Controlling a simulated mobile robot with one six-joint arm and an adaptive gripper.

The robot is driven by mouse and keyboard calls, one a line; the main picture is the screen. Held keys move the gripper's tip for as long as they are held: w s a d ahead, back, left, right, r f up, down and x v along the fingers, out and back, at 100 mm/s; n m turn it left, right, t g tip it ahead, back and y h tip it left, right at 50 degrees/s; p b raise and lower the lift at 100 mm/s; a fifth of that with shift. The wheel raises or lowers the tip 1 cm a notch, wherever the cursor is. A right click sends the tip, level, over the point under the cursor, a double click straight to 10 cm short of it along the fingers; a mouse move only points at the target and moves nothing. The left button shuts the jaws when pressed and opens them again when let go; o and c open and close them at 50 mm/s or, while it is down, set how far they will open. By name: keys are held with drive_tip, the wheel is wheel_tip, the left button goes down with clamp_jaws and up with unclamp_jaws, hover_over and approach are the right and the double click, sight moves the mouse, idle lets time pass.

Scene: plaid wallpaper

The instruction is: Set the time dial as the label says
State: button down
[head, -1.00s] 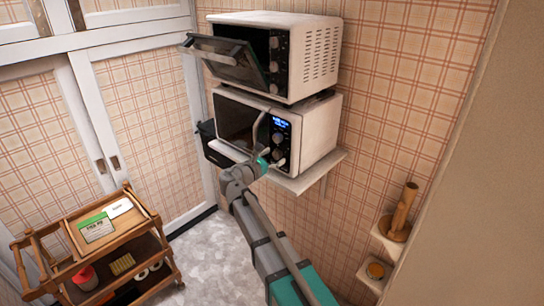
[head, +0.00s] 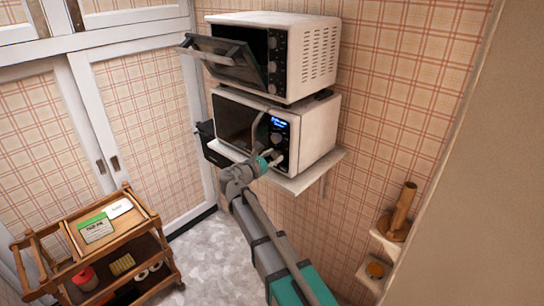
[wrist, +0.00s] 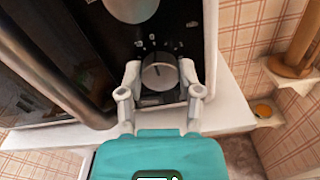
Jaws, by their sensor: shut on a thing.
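The lower microwave (head: 312,136) is white with a dark door, a lit blue display (head: 281,124) and a column of dials. My gripper (head: 274,157) is at its lower dial. In the wrist view my gripper (wrist: 160,80) has one finger on each side of that grey round dial (wrist: 159,73) and is shut on it. A dark pointer line shows on the dial's face. Another larger dial (wrist: 131,8) is partly seen above. A green and white label card (head: 96,227) lies on the wooden trolley; its writing is too small to read.
A second white microwave (head: 305,65) stands on top with its door (head: 222,62) open. The lower one stands on a white wall shelf (head: 318,169). The wooden trolley (head: 70,255) is at lower left. Small shelves on the right hold a wooden mortar and pestle (head: 402,215).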

drive_tip(key=shift+w, duration=0.15)
